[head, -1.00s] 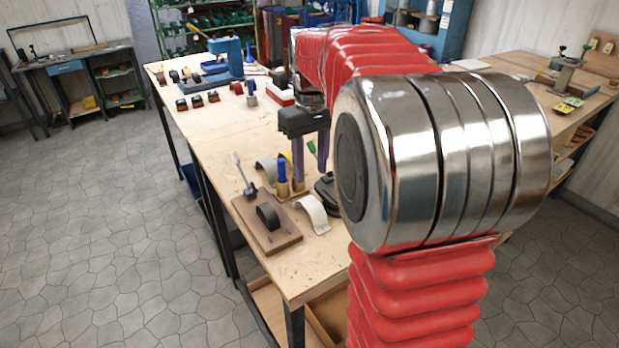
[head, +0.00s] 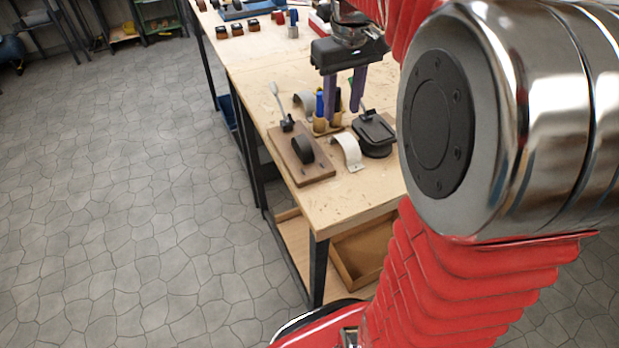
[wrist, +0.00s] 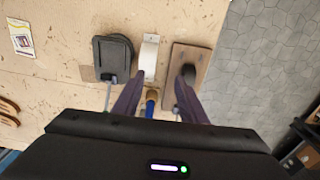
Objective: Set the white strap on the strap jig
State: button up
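The white strap (head: 347,150) stands as an arch on the bench. In the wrist view the strap (wrist: 150,56) lies ahead of the fingertips. The strap jig is a brown wooden board (head: 318,172) with a black rounded form (head: 303,150) and a lever clamp (head: 281,107). It sits just left of the strap in the head view; in the wrist view the board (wrist: 203,60) is to the right. My gripper (head: 343,116) has two purple fingers pointing down, apart and empty. It is behind the strap in the head view. The fingers also show in the wrist view (wrist: 160,82).
A black hinged device (head: 373,135) stands close right of the strap. Blue-handled tools (head: 320,104) stand in a holder by my fingers. A grey arched strap (head: 303,100) is behind the jig. The bench's front corner (head: 345,200) is clear.

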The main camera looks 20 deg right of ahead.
jog(key=s+a+f+t, duration=0.4)
jog(key=s+a+t, duration=0.1)
jog(key=s+a, duration=1)
jog(key=shift+s+a+f, duration=0.15)
jog(key=shift+s+a, duration=0.25)
jog(key=shift+a, duration=0.15)
jog(key=shift+o, duration=0.3)
jog(key=shift+d, duration=0.1)
jog(key=w+d+r, duration=0.3)
jog(key=w+d, duration=0.2)
jog(key=d, duration=0.4)
jog(key=w+d+r+g, duration=0.1)
jog(key=w+d, duration=0.4)
jog(key=d, duration=0.5)
jog(key=shift+w+r, duration=0.15)
jog(key=shift+r, duration=0.75)
